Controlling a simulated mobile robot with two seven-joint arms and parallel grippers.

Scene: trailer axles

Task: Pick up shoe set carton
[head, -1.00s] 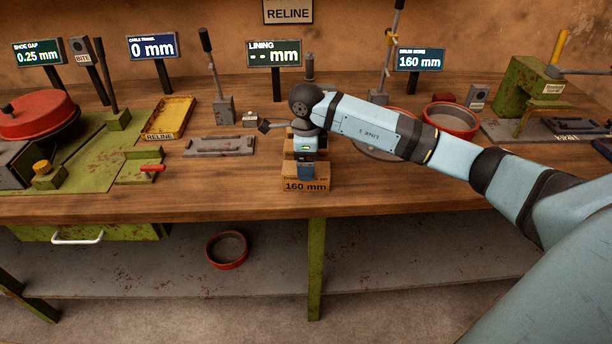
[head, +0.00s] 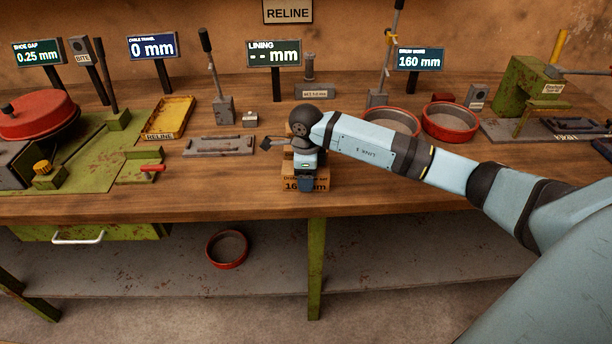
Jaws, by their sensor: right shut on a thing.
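The shoe set carton (head: 322,184) is a small brown box near the front edge of the workbench, at the middle of the head view. Its front label is partly covered and reads "16". My right gripper (head: 306,182) reaches down over the carton from above and is shut on it. The gripper and wrist hide most of the carton's top and the middle of its front. I see no clear gap between the carton and the bench. My left gripper is not in view.
The wooden bench (head: 420,185) is clear on both sides of the carton. A flat grey plate (head: 219,146) and a yellow tray (head: 170,118) lie to the left. Two red-rimmed drums (head: 450,121) stand behind my right arm. Upright levers and display screens line the back.

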